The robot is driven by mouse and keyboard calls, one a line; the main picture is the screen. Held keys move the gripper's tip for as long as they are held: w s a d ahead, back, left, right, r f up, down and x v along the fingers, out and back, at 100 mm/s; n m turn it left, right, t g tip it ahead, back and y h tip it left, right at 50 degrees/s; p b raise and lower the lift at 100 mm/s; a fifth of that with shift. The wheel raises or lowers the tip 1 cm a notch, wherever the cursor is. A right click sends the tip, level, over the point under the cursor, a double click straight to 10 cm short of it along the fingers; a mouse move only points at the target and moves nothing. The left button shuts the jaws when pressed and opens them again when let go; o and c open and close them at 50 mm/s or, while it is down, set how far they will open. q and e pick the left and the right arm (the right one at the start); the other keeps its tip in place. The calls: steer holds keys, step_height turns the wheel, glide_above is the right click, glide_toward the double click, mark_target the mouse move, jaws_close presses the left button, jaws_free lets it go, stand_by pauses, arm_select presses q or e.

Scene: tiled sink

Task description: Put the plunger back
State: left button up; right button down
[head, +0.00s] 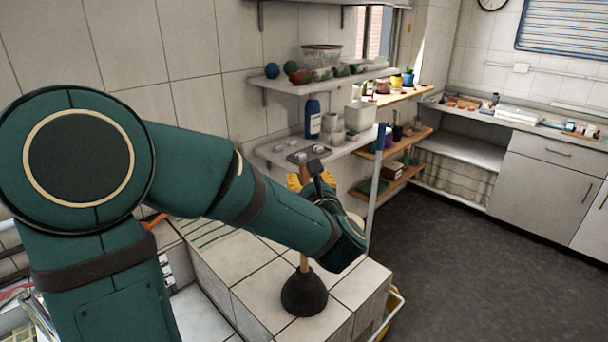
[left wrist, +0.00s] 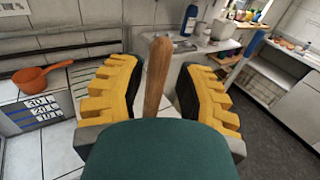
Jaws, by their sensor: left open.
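The plunger stands upright on the white tiled ledge (head: 262,290), its black rubber cup (head: 304,294) resting on the tiles. Its wooden handle (head: 304,262) rises behind my left arm, which hides much of it in the head view. My left gripper (head: 312,180) is mostly hidden there, with only bits of its yellow fingers showing. In the left wrist view the yellow fingers of the gripper (left wrist: 161,80) are open, one on each side of the wooden handle (left wrist: 158,65). A gap shows between the handle and each finger. My right gripper is not in view.
A grey pole with a blue grip (head: 381,138) stands just right of the ledge. A shelf with a blue bottle (head: 312,119) and small cups is behind. An orange pan (left wrist: 45,77) lies left in the wrist view. The dark floor (head: 450,250) is clear at right.

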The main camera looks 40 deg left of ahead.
arm_select(q)
steer(key=v, duration=0.7)
steer(key=shift+d+b, duration=0.15)
steer(key=shift+b, duration=0.15)
steer(key=shift+s, duration=0.1)
steer(key=w+d+f+m+h, duration=0.3)
steer(key=d+f+m+h, duration=0.1)
steer(key=f+m, duration=0.4)
steer(key=w+d+f+m+h, duration=0.2)
steer(key=d+f+m+h, duration=0.2)
steer(key=f+m, duration=0.4)
steer(key=w+d+f+m+h, duration=0.3)
steer(key=d+f+m+h, duration=0.1)
steer(key=f+m, duration=0.4)
steer(key=s+d+f+m+g+h, duration=0.3)
steer(key=s+d+f+m+g, duration=0.1)
steer(key=s+f+m, duration=0.4)
steer(key=s+d+f+m+g+h, duration=0.3)
steer(key=s+d+f+m+g, duration=0.2)
steer(key=s+f+m, duration=0.3)
step_height(320, 180, down, 4)
steer(key=d+m, duration=0.1)
steer(key=m, duration=0.4)
steer(key=shift+d+f, duration=0.2)
steer(key=shift+d, duration=0.2)
steer(key=shift+s+d, duration=0.1)
steer(key=shift+s, duration=0.05)
